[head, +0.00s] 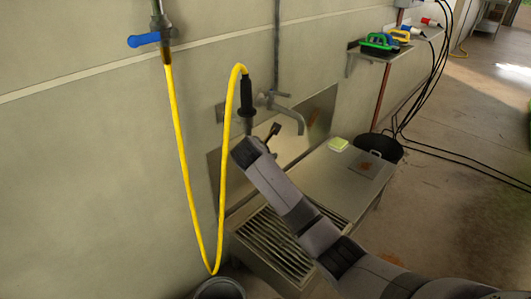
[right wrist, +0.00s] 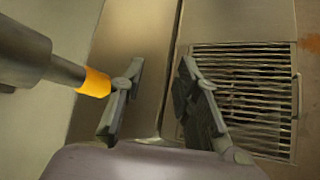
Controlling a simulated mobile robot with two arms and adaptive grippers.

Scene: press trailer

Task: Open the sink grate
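The sink grate (head: 274,246), a panel of dark parallel slats in a metal frame, lies flat over the sink basin at the lower middle of the head view. It also shows at the right of the right wrist view (right wrist: 243,88), with a thin bar along its right side. My right gripper (head: 264,136) is high above the sink, near the wall tap and the hose nozzle. In the wrist view its two fingers (right wrist: 162,103) stand apart with nothing between them. My right arm covers part of the sink's right side. My left gripper is out of view.
The yellow hose (head: 175,150) hangs from a blue-handled valve (head: 145,40) and ends in a dark nozzle (head: 246,95). The nozzle's orange end (right wrist: 95,82) is close beside my left-hand finger. A tap (head: 285,107) projects from the wall.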

